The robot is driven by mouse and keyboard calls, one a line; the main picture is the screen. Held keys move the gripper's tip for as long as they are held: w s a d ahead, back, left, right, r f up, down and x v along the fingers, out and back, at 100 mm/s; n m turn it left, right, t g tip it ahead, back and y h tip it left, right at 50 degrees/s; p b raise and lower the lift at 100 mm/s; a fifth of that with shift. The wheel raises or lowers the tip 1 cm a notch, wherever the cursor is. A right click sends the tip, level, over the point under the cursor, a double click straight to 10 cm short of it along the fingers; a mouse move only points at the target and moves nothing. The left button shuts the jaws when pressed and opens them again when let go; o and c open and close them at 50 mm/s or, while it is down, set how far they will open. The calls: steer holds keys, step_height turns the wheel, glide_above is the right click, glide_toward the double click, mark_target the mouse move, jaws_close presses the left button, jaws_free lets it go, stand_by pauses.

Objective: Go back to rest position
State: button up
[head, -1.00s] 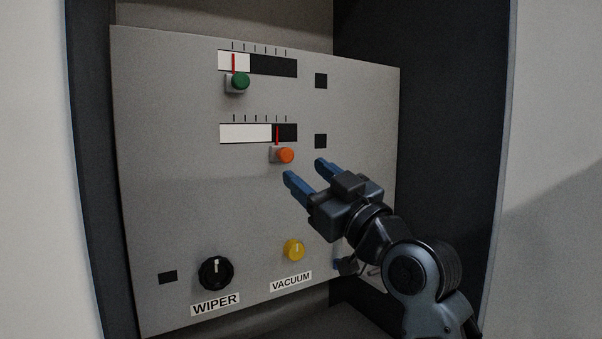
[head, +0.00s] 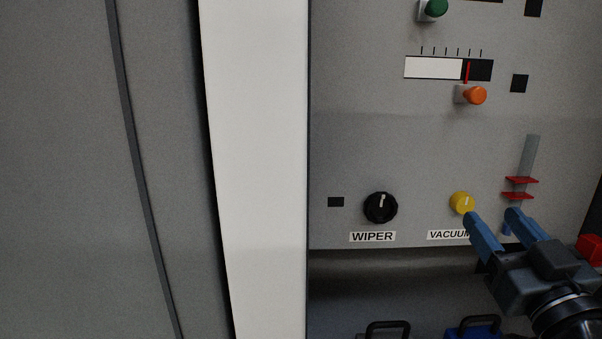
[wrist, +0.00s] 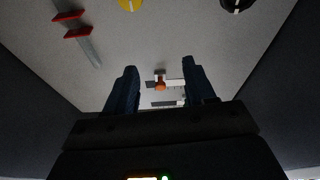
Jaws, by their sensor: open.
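My gripper (head: 489,222) is at the lower right of the head view, its two blue fingers apart with nothing between them. Its fingertips appear in front of the panel near the yellow VACUUM knob (head: 462,203); contact cannot be told. In the wrist view the open fingers (wrist: 160,80) point toward the grey panel, with the orange knob (wrist: 160,86) showing between them farther off. The yellow knob (wrist: 130,4) is at the top edge of that view.
The grey panel (head: 420,150) carries a black WIPER knob (head: 381,207), an orange knob (head: 475,95), a green knob (head: 435,9) and red slider tabs (head: 520,181). A white upright edge (head: 255,170) stands left. Black (head: 388,327) and blue (head: 473,325) handles lie below.

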steer(key=s+a+f+m+g+h, duration=0.2)
steer(key=s+a+f+g, duration=0.15)
steer(key=s+f, duration=1.4)
steer(key=s+a+f+g+y, duration=0.1)
steer(key=s+f+g, duration=0.1)
steer(key=s, duration=1.9)
steer(key=shift+a+n+y, duration=0.3)
steer(key=shift+a, duration=0.05)
steer(key=shift+w+f, duration=0.1)
stand_by(1.5)
